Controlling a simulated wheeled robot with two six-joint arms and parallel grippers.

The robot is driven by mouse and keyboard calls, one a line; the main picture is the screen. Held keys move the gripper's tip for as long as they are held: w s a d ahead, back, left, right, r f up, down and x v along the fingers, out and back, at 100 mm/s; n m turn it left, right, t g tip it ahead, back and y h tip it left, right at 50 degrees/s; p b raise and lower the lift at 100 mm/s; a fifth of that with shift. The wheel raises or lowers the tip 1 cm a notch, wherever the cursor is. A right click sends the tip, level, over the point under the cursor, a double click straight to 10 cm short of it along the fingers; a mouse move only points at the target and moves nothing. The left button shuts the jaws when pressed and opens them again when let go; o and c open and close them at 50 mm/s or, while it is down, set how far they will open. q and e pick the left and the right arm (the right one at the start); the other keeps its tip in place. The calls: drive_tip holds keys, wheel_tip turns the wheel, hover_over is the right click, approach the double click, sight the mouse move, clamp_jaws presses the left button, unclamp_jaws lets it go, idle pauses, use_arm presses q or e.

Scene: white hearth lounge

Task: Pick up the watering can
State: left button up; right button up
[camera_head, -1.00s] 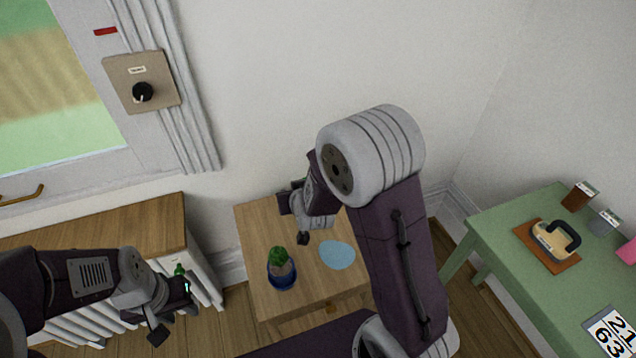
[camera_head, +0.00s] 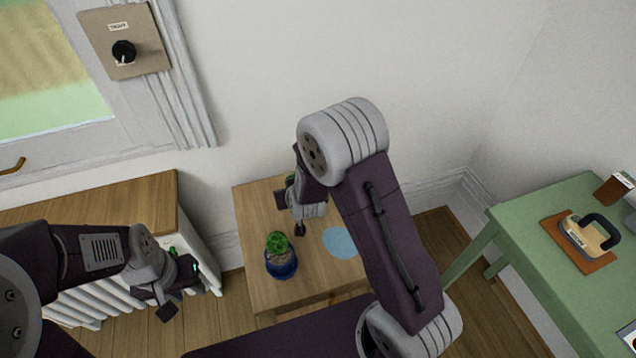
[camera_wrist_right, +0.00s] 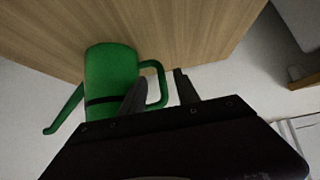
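The watering can (camera_wrist_right: 110,72) is green with a dark band, a spout on the left and a looped handle on the right. It shows in the right wrist view against a wooden surface. My right gripper (camera_wrist_right: 158,88) is open, with one finger on each side of the handle loop; I cannot tell whether they touch it. In the head view my right arm hides nearly all of the can, over the back of the small wooden table (camera_head: 257,208). My left gripper (camera_head: 180,290) is open and empty, in front of the radiator.
A potted plant in a blue pot (camera_head: 281,265) and a light blue disc (camera_head: 340,243) are on the wooden table near my right arm. A green table (camera_head: 535,225) at right holds a block with a black handle (camera_head: 590,235) on an orange mat. White walls stand behind.

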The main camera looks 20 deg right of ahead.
drive_tip(key=b+x, duration=0.1)
drive_tip(key=x, duration=0.4)
drive_tip(key=shift+w+a, duration=0.1)
drive_tip(key=shift+w, duration=0.1)
drive_tip(key=shift+r, duration=0.1)
clamp_jaws()
drive_tip(key=shift+r, duration=0.1)
idle(0.9)
